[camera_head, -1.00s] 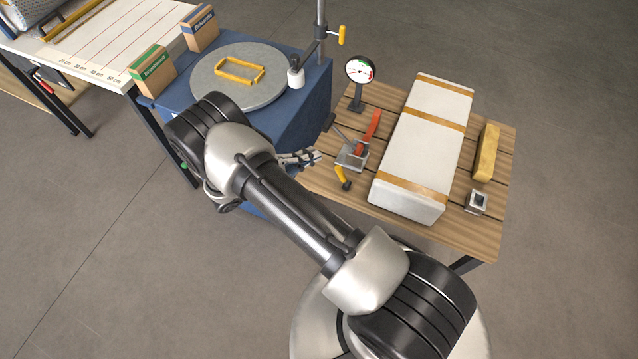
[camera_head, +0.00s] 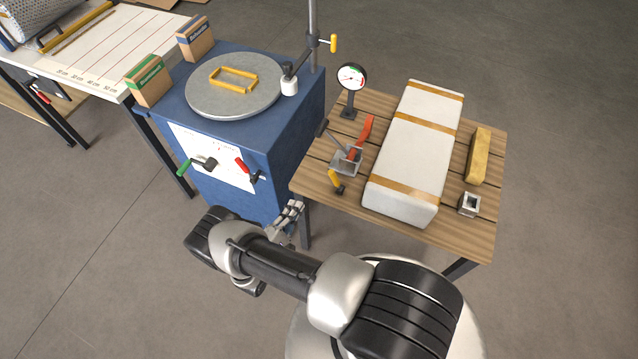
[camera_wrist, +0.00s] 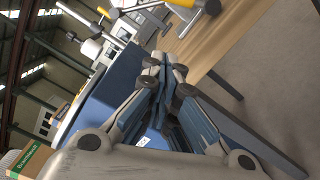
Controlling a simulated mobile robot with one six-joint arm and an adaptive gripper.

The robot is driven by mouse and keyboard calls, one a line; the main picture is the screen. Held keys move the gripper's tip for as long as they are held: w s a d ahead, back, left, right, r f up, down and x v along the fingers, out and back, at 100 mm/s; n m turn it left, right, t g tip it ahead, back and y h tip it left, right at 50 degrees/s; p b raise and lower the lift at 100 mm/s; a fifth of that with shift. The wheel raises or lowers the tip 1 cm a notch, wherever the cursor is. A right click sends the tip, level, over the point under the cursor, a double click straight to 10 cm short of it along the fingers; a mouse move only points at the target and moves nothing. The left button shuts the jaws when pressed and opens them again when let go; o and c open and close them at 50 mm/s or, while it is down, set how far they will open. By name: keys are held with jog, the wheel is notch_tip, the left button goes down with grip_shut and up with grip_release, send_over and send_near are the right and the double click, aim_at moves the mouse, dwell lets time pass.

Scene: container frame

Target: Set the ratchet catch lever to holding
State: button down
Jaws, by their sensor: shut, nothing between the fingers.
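A grey metal ratchet device (camera_head: 347,162) with a long red-orange handle (camera_head: 362,138) stands on the left part of the wooden table. A short yellow lever (camera_head: 335,180) sticks out at its near side; I cannot tell for certain which of these is the catch lever, nor read a marked position. My gripper (camera_head: 294,212) is below and to the left of the device, apart from it, in front of the table's near left leg. In the wrist view my gripper (camera_wrist: 165,75) has its fingers together with nothing between them. A yellow-ended part (camera_wrist: 185,3) shows at that view's top edge.
The blue cabinet (camera_head: 240,190) beside the table carries a round grey plate (camera_head: 205,100), and a green-handled and a red-handled lever (camera_head: 243,166) on its front. A white strapped block (camera_head: 420,140) and a gauge (camera_head: 352,78) share the wooden table (camera_head: 470,225). Floor nearby is clear.

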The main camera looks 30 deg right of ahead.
aim_at(336, 181)
jog(key=b+x, duration=0.1)
jog(key=x, duration=0.9)
jog(key=shift+b, duration=0.3)
jog(key=shift+s+d+r, duration=0.3)
jog(key=shift+s+d, duration=0.15)
jog(key=shift+d, duration=0.1)
jog(key=shift+s+d+r, duration=0.35)
jog(key=shift+s+d, duration=0.15)
jog(key=shift+d, duration=0.1)
jog(key=shift+s+d+r, duration=0.15)
jog(key=shift+s+d, duration=0.05)
jog(key=shift+d, duration=0.05)
jog(key=shift+w, duration=0.15)
